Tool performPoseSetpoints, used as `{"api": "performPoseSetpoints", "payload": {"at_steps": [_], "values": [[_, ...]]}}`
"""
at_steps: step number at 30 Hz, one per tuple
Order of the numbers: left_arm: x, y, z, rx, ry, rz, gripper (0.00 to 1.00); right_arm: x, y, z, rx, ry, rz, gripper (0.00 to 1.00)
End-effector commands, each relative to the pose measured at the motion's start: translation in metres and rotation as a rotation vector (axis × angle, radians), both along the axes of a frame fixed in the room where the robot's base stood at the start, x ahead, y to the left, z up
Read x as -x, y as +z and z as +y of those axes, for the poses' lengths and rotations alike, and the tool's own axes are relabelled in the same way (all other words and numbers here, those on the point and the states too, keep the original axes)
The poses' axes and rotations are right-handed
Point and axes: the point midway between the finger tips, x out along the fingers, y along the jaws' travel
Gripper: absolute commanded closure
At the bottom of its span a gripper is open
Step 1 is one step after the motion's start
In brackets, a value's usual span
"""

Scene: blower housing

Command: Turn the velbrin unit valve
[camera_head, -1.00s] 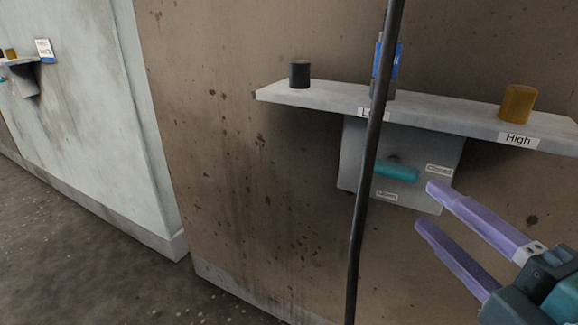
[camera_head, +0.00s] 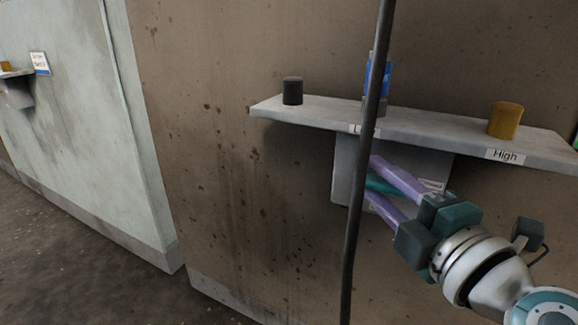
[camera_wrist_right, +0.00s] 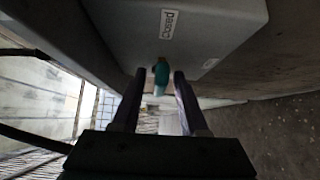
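The valve is a teal handle (camera_head: 380,185) on a grey box (camera_head: 343,165) fixed to the brown wall under a shelf. My right gripper (camera_head: 374,180), with purple fingers, is open at the box with the handle between its fingers. In the right wrist view the teal handle (camera_wrist_right: 161,74) lies between the tips of the open fingers (camera_wrist_right: 160,80); I cannot tell whether they touch it. The fingers partly hide the handle and labels in the head view. My left gripper is not in view.
The grey shelf (camera_head: 440,125) above carries a black cylinder (camera_head: 292,91), a blue item (camera_head: 368,78) and an orange cylinder (camera_head: 505,120), with a "High" label (camera_head: 505,155). A thin dark pole (camera_head: 354,220) stands in front of the box. Another shelf (camera_head: 15,73) is at far left.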

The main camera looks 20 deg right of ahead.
Motion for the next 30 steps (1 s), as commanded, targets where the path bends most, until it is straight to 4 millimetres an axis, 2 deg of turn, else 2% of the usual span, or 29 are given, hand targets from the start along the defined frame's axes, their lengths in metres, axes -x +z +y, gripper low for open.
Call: {"api": "performPoseSetpoints", "payload": {"at_steps": [1,11,24,30], "values": [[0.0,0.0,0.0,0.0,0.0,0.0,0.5,0.0,0.0,0.0,0.0,0.0,0.0,0.64],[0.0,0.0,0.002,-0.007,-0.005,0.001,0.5,0.0,0.0,0.0,0.0,0.0,0.0,1.0],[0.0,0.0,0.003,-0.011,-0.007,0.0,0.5,0.0,0.001,0.0,0.002,0.0,0.001,1.0],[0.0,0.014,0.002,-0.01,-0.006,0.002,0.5,0.0,0.005,0.0,0.023,0.0,0.028,1.0]]}}
